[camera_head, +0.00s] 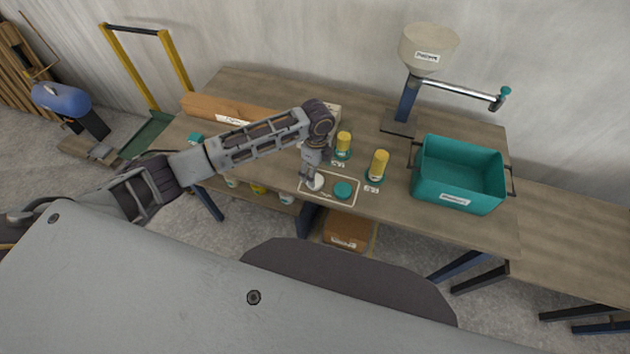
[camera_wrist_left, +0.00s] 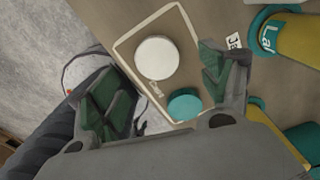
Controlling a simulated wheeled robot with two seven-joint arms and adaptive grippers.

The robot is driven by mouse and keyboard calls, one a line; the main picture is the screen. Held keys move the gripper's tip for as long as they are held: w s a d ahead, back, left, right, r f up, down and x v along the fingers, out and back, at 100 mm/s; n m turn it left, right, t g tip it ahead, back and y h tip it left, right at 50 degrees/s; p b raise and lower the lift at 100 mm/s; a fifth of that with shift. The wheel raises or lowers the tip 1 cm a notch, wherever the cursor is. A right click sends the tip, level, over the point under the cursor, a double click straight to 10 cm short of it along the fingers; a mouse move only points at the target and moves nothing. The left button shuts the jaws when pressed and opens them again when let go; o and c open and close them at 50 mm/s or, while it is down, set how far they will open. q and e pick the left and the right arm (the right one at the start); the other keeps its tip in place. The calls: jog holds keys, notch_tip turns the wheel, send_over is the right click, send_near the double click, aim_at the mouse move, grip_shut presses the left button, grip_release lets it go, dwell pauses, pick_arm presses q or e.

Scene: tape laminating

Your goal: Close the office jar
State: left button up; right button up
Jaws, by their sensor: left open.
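A light outlined rectangle (camera_head: 330,199) on the table holds a white round piece (camera_head: 318,182) and a teal round piece (camera_head: 343,190). I cannot tell whether each is a lid or a jar, or which belongs to the office jar. My left gripper (camera_head: 310,175) is over the white piece, pointing down. In the left wrist view, my left gripper (camera_wrist_left: 165,88) is open and empty, with the white piece (camera_wrist_left: 157,58) and teal piece (camera_wrist_left: 185,104) showing between and beyond its fingers. My right gripper is not in view.
Two yellow cylinders with teal bases (camera_head: 343,140) (camera_head: 379,162) stand behind the outline, with small labels. A teal bin (camera_head: 428,190) stands at right and a hopper on a post (camera_head: 428,45) behind it. A long brown box (camera_head: 205,103) lies at the back left.

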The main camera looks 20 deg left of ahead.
pick_arm(q)
jog(key=shift+s+f, duration=0.15)
jog(key=shift+f, duration=2.3)
jog(key=shift+c, duration=0.2)
jog(key=c, duration=0.8)
